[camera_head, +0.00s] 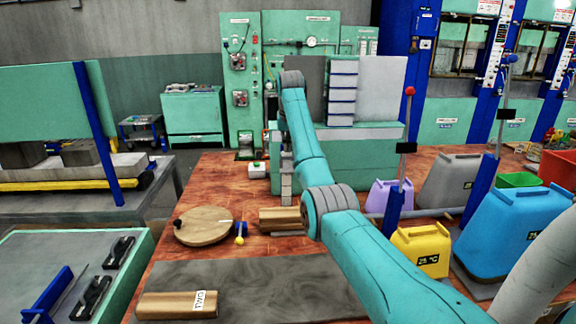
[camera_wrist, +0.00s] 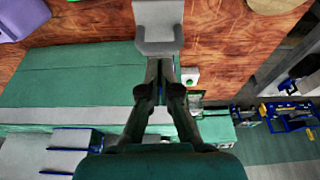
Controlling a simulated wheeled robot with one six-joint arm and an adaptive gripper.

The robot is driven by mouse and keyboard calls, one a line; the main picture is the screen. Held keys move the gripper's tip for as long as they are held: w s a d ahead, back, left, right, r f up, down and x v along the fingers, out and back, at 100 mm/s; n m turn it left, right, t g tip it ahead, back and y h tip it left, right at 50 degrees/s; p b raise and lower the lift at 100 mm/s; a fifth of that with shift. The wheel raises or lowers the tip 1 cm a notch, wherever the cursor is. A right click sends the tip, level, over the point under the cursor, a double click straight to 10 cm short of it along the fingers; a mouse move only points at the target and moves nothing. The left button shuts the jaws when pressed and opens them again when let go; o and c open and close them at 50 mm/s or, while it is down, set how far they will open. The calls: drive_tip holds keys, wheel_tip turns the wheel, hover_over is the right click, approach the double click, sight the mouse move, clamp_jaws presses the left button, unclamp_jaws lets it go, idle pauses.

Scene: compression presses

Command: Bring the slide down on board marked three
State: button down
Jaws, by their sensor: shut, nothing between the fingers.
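My gripper (camera_wrist: 159,66) is shut and empty in the wrist view. Its fingers lie over a pale grey bracket-shaped metal piece (camera_wrist: 158,35); I cannot tell whether they touch it. In the head view, my forearm hides part of this area. A wooden block with a label reading TWO upside down (camera_head: 180,305) lies on the grey mat at the front. Other wooden blocks (camera_head: 280,217) lie behind the mat, partly behind my arm, with no readable label. I see no board with a readable three, and I cannot identify the slide for sure.
A green machine (camera_head: 350,158) stands behind my arm on the wooden table (camera_head: 170,247). A round wooden board (camera_head: 203,227) and a yellow-knobbed lever (camera_head: 239,240) are left of my arm. A small green-button box (camera_head: 257,170) stands further back. Purple, yellow and blue containers crowd the right.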

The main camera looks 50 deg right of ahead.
drive_tip(key=shift+f, duration=1.1)
